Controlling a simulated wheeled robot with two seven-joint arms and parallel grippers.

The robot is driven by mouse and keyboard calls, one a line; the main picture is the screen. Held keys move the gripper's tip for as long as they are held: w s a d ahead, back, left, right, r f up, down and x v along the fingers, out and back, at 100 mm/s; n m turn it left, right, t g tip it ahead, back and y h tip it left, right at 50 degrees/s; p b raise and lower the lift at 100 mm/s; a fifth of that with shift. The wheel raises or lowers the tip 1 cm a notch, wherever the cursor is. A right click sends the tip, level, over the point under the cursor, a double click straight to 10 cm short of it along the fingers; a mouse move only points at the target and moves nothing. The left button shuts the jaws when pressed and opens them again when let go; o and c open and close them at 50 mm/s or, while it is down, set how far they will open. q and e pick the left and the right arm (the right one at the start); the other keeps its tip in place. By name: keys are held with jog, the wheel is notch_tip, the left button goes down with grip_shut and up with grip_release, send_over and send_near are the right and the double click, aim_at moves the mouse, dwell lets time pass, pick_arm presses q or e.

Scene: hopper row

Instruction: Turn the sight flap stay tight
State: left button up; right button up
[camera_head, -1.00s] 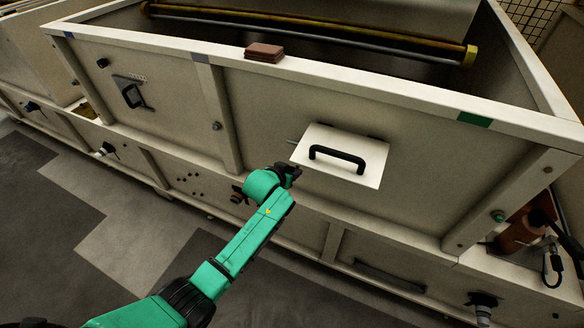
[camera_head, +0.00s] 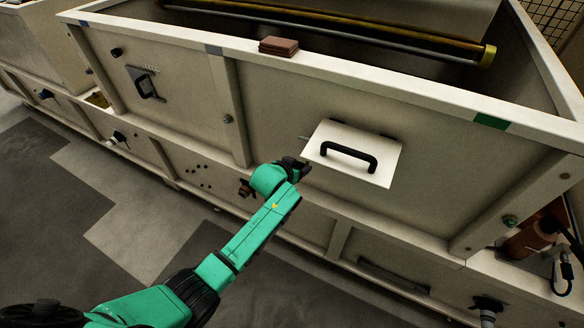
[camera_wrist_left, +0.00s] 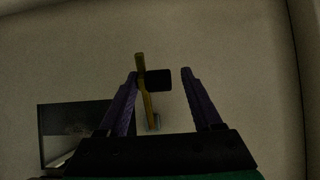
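The sight flap (camera_head: 375,176) is a pale panel with a black bar handle (camera_head: 349,153), standing out from the hopper wall in the head view. A thin stub shows at its left edge (camera_head: 304,138). My left gripper (camera_head: 302,167) is just left of and below the flap. In the left wrist view its two purple fingers (camera_wrist_left: 160,76) are apart. Between them show a narrow yellow bar (camera_wrist_left: 145,95), probably the stay, and a small black block (camera_wrist_left: 158,80). The yellow bar is near the left finger; I cannot tell whether they touch. My right gripper is not in view.
The hopper's pale rim (camera_head: 400,88) runs above the flap, with brown blocks (camera_head: 278,46) on it. A smaller black handle (camera_head: 147,86) is on the wall to the left. A reddish-brown cylinder (camera_head: 528,240) with a cable stands at right. Open floor (camera_head: 120,240) lies at lower left.

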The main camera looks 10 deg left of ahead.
pick_arm(q)
jog(key=v, duration=1.4)
jog(key=shift+p, duration=0.35)
jog(key=shift+r, duration=0.1)
